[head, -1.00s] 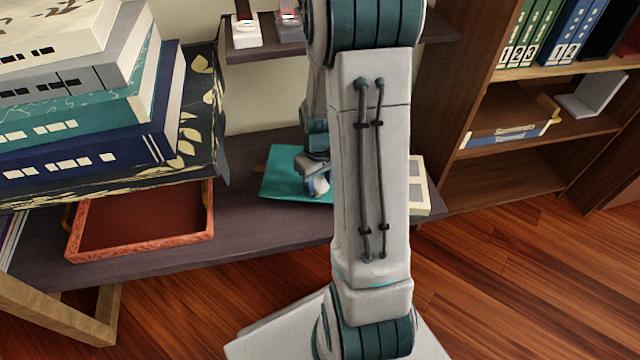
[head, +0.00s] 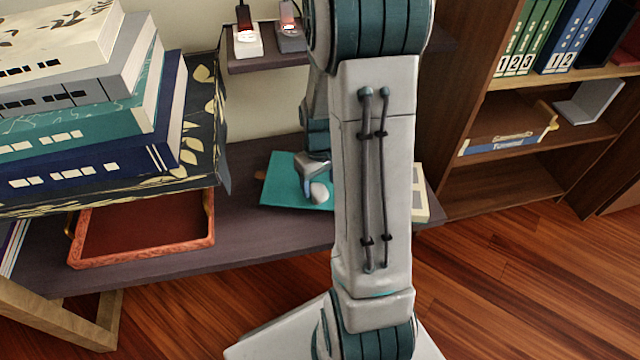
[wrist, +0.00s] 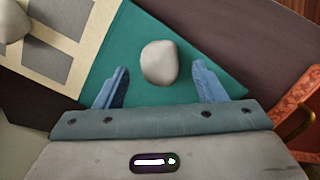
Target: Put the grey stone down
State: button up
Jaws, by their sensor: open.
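The grey stone (wrist: 159,62) is pale, smooth and rounded. It lies on a teal flat book or folder (wrist: 112,55) on the dark shelf. In the head view the stone (head: 320,192) shows just below my gripper (head: 314,168), on the teal cover (head: 283,183). In the wrist view my gripper (wrist: 160,75) is open, with one blue finger on each side of the stone's near end and a gap on both sides. My arm hides part of the teal cover in the head view.
A beige patterned item (wrist: 62,20) lies beside the teal cover, with another pale rounded object (wrist: 12,20) at the picture's edge. An orange-rimmed tray (head: 140,252) is on the shelf to the left, beneath stacked books (head: 85,165). An upper shelf (head: 265,62) holds small devices.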

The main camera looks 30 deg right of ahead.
aim_at(320, 189)
notch_tip(320, 189, up, 8)
jog(key=r+p, duration=0.1)
jog(key=p, duration=0.2)
jog(key=s+a+r+m+t, duration=0.1)
jog(key=s+a+r, duration=0.8)
jog(key=s+a, duration=0.3)
jog(key=shift+a+r, duration=0.15)
jog(key=shift+r, duration=0.2)
notch_tip(320, 189, up, 34)
jog(key=t+p, duration=0.1)
jog(key=p, duration=3)
jog(key=shift+d+r+t, duration=0.2)
jog(key=shift+r+t, duration=0.05)
jog(key=shift+t, duration=0.15)
